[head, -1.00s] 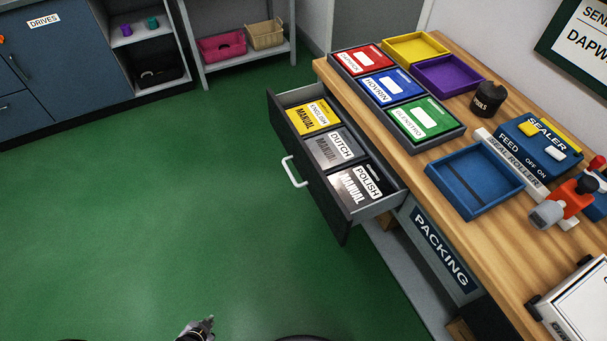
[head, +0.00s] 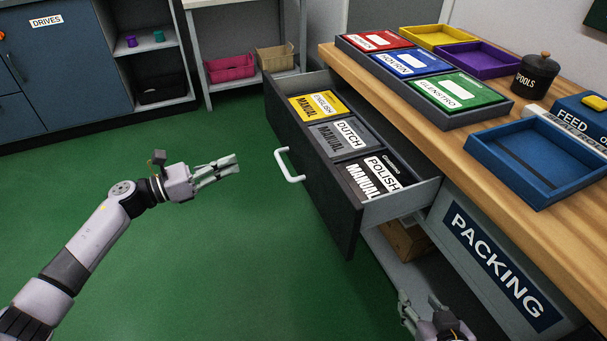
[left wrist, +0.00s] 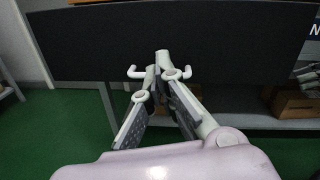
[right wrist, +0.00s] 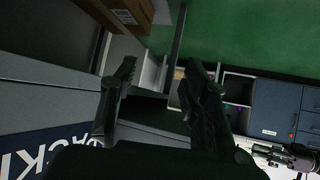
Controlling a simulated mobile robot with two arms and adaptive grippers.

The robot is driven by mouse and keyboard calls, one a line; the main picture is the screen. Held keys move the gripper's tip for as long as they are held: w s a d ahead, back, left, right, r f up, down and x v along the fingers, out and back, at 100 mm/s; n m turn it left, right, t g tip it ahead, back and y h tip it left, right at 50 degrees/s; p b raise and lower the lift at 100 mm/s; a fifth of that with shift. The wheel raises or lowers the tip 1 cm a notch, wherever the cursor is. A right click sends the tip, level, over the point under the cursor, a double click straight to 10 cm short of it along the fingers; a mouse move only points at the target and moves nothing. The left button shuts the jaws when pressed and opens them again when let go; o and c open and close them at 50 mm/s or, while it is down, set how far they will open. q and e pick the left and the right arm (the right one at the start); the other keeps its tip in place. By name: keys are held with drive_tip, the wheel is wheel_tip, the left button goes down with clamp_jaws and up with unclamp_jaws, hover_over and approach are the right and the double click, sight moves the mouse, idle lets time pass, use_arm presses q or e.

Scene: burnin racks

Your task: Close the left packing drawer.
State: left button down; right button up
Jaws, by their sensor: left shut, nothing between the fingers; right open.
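The left packing drawer (head: 318,172) stands pulled out from the bench, with its white bar handle (head: 289,166) on the dark front. It holds manuals: a yellow English one (head: 319,104), a grey Dutch one (head: 340,134) and a black Polish one (head: 373,176). My left gripper (head: 234,164) is shut and empty, left of the handle with a gap between. In the left wrist view the dark drawer front (left wrist: 100,40) fills the top, and the fingertips (left wrist: 162,55) overlap the handle in the picture. My right gripper (head: 420,302) is open and empty, low beside the bench; it also shows in the right wrist view (right wrist: 160,75).
The wooden bench top (head: 450,120) carries a tray of red, blue and green boxes (head: 425,80), a blue tray (head: 535,165) and a spool pot (head: 535,75). A PACKING panel (head: 500,265) is below. Green floor (head: 200,270) lies open left of the drawer.

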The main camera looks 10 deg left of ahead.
use_arm(q)
drive_tip(key=d+m+g, duration=0.2)
drive_tip(key=m, duration=0.1)
drive_tip(key=b, duration=0.1)
approach(301, 149)
drive_tip(key=shift+h, duration=0.4)
drive_tip(key=x, duration=0.6)
drive_tip(key=shift+w+d+f, duration=0.1)
drive_tip(key=shift+f, duration=0.1)
drive_tip(key=shift+w+d, duration=0.25)
drive_tip(key=shift+d, duration=0.15)
use_arm(e)
drive_tip(key=r+t, duration=0.1)
drive_tip(key=r, duration=0.1)
drive_tip(key=w+r+t, duration=0.1)
drive_tip(key=shift+r, duration=0.35)
